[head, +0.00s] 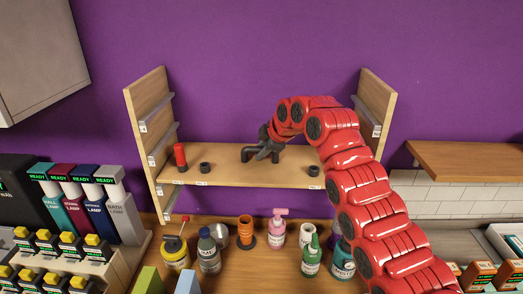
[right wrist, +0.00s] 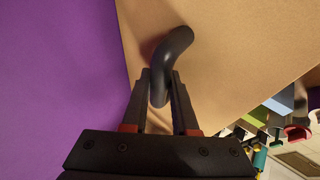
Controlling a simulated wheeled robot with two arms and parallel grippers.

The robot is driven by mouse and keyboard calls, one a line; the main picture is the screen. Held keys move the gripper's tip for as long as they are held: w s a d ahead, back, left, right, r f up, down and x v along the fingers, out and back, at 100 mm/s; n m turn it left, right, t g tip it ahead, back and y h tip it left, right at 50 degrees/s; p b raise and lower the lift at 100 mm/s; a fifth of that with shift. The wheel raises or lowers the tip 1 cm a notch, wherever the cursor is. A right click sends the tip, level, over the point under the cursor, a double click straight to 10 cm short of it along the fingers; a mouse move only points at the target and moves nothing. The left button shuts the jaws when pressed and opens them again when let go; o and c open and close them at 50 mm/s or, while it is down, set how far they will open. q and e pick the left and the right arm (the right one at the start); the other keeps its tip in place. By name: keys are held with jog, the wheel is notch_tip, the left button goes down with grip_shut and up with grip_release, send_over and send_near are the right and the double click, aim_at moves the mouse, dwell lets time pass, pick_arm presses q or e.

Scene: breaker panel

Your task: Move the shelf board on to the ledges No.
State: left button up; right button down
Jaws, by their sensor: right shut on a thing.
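The tan shelf board (head: 225,178) spans between two wooden side panels. A dark bent handle (right wrist: 176,58) stands up from the board. My right gripper (head: 262,154) is shut on this handle near the board's middle; the wrist view shows both fingers (right wrist: 160,100) on either side of it. Grey ledges show on the left panel, one high (head: 158,107), one in the middle (head: 163,139) and one below the board (head: 172,200). The right panel (head: 377,95) has a ledge too, partly behind my arm. Whether the board touches a ledge cannot be told. My left gripper is out of view.
A red cylinder (head: 180,155) and small dark rings (head: 205,168) (head: 314,169) sit on the board. Bottles and cups, such as a yellow can (head: 175,253) and a pink bottle (head: 277,230), stand below. A side shelf (head: 465,156) is at right.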

jog(key=shift+f+b, duration=0.55)
jog(key=shift+f, duration=0.05)
jog(key=c, duration=0.6)
grip_release()
jog(key=shift+s, duration=0.1)
jog(key=shift+s+d+r, duration=0.1)
jog(key=shift+s+r, duration=0.05)
jog(key=b+v, duration=0.1)
jog(key=v, duration=0.4)
jog(key=shift+r+b, duration=0.1)
jog(key=shift+b, duration=0.3)
jog(key=v, duration=1.2)
jog(key=shift+p, duration=0.3)
